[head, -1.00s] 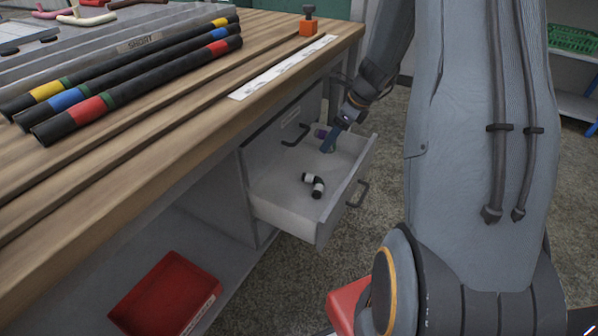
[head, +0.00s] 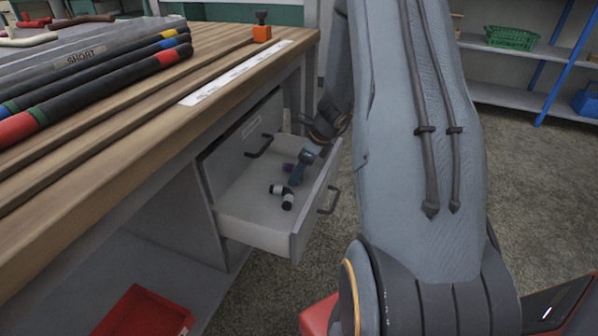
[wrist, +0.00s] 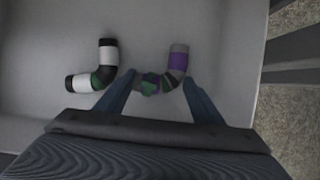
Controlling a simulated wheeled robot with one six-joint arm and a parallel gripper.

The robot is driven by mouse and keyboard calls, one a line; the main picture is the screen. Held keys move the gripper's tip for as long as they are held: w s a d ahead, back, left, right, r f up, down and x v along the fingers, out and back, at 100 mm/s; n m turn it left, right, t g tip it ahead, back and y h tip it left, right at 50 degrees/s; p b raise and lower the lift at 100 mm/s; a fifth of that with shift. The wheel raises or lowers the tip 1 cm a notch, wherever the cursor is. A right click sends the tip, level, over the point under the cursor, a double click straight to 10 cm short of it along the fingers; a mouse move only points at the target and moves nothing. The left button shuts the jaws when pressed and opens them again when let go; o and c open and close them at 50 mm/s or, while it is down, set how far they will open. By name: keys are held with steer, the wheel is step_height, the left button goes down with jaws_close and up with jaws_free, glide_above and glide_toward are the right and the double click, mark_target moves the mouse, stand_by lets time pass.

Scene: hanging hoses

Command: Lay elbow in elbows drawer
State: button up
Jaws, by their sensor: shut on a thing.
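The open drawer (head: 255,232) under the workbench holds a black elbow with white bands (head: 285,198), lying on its floor. That elbow is at the left in the wrist view (wrist: 107,55). A second dark elbow with a purple band (wrist: 178,62) and a green patch sits between my fingertips. My gripper (wrist: 160,80) is shut on its near end, inside the drawer. In the head view my gripper (head: 297,174) is low in the drawer, just behind the white-banded elbow. I cannot tell whether the held elbow touches the drawer floor.
A red bin (head: 145,312) sits on the lower shelf. Shelves with a green crate (head: 510,38) stand at the back right.

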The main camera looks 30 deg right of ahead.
steer(key=shift+f, duration=0.1)
steer(key=o, duration=1)
steer(key=shift+o, duration=0.2)
steer(key=p+v, duration=0.4)
steer(key=v, duration=0.8)
